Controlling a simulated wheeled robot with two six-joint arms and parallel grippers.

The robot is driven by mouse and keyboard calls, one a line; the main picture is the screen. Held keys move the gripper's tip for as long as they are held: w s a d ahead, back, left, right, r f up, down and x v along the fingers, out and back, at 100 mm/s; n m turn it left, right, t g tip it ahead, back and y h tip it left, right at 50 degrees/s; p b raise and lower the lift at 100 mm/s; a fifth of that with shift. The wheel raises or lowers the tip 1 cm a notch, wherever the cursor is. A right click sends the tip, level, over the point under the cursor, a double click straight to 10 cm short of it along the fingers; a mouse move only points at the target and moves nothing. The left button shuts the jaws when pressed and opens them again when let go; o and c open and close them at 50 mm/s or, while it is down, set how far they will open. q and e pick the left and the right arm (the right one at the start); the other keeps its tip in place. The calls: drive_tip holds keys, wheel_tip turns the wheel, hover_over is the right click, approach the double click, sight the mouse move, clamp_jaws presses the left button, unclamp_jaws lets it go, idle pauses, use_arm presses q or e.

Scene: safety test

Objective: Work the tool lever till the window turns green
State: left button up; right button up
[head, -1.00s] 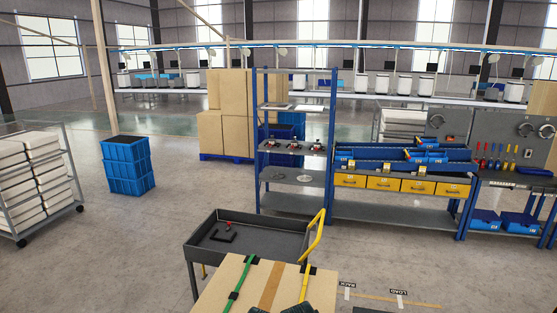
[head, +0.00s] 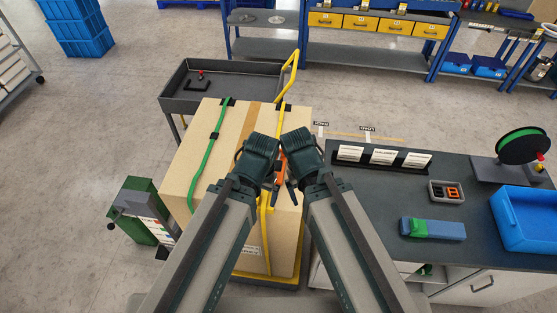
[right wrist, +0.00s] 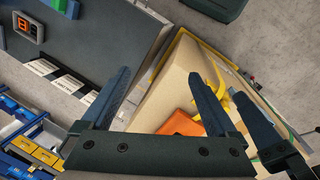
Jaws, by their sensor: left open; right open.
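An orange tool (head: 281,168) sits on the yellow strap (head: 266,232) of a big cardboard box (head: 210,150). It also shows in the right wrist view as an orange part (right wrist: 180,123) near the lower middle. Its lever and window cannot be made out, being small and partly covered by my grippers. My left gripper (head: 262,158) is open just left of the tool, over the box. My right gripper (head: 299,160) is open just right of it. In the right wrist view my right gripper (right wrist: 160,76) has its fingers apart with nothing between them.
A green strap (head: 208,155) also crosses the box. A grey cart (head: 225,88) stands behind it. A green cabinet (head: 135,205) stands left.

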idle(0.4)
drive_tip(key=shift+w, duration=0.1)
drive_tip(key=c, duration=0.4)
drive_tip(key=shift+w+a+n+y, duration=0.2)
drive_tip(key=shift+n+y, duration=0.1)
drive_tip(key=shift+c, duration=1)
drive_tip(key=w+n+y, duration=0.1)
drive_tip(key=w+a+n+y, duration=0.1)
drive_tip(key=w+n+y, duration=0.1)
drive_tip(key=w+r+n+y+p, duration=0.1)
drive_tip(key=w+n, duration=0.1)
drive_tip(key=shift+a+g+y, duration=0.25)
drive_tip(key=shift+g+y, duration=0.05)
drive_tip(key=shift+g, duration=0.1)
clamp_jaws()
use_arm(q)
drive_tip(key=shift+s+a+r+n+g+p, duration=0.2)
drive_tip(key=shift+s+r+n+g+p, duration=0.15)
drive_tip(key=shift+s+r+g, duration=0.45)
use_arm(e)
drive_tip(key=w+d+r+n+t+y, duration=0.1)
drive_tip(key=w+r+n+y, duration=0.5)
drive_tip(key=w+r+n, duration=0.1)
drive_tip(key=shift+w+d+t, duration=0.3)
drive_tip(key=shift+w+t, duration=0.1)
drive_tip(key=shift+w, duration=0.35)
use_arm(q)
drive_tip(key=shift+w+r, duration=0.1)
drive_tip(key=shift+w, duration=0.05)
